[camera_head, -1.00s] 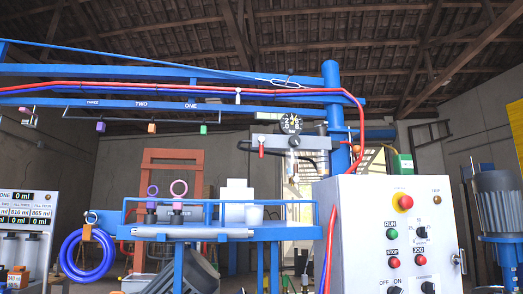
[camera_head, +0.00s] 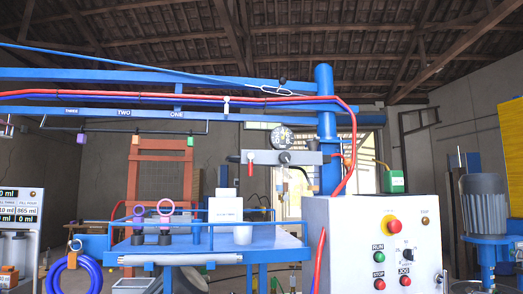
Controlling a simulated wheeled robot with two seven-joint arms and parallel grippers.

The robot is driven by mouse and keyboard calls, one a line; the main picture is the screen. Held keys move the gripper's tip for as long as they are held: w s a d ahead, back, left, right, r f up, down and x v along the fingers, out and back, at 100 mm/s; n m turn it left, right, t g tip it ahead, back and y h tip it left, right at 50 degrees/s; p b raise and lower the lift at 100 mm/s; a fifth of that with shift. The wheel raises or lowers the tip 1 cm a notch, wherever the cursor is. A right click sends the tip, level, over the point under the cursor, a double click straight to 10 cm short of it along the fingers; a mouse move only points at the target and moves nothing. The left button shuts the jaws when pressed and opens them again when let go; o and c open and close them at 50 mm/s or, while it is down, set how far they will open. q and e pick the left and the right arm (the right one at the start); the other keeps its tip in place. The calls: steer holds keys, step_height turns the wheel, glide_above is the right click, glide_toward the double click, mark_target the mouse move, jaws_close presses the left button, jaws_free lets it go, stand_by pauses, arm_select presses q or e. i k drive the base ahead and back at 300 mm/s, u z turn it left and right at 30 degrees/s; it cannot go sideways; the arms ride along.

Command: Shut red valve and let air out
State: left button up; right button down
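A red valve handle (camera_head: 250,168) hangs downward at the left part of a grey valve block (camera_head: 268,158). A round pressure gauge (camera_head: 281,136) stands on top of the block, and a black knob (camera_head: 285,157) is on its front. A smaller red part (camera_head: 337,160) shows at the block's right, near the blue column. The block is fixed beside the blue column (camera_head: 326,130). The exact valve position and the gauge reading are too small to tell. Neither of my grippers is in view.
A white control cabinet (camera_head: 345,225) with several buttons stands in front at the right. A blue boom (camera_head: 120,80) with red hose crosses above.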

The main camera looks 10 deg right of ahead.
mark_target(251, 156)
steer(key=u, duration=0.4)
steer(key=i, duration=0.95)
steer(key=z, duration=0.45)
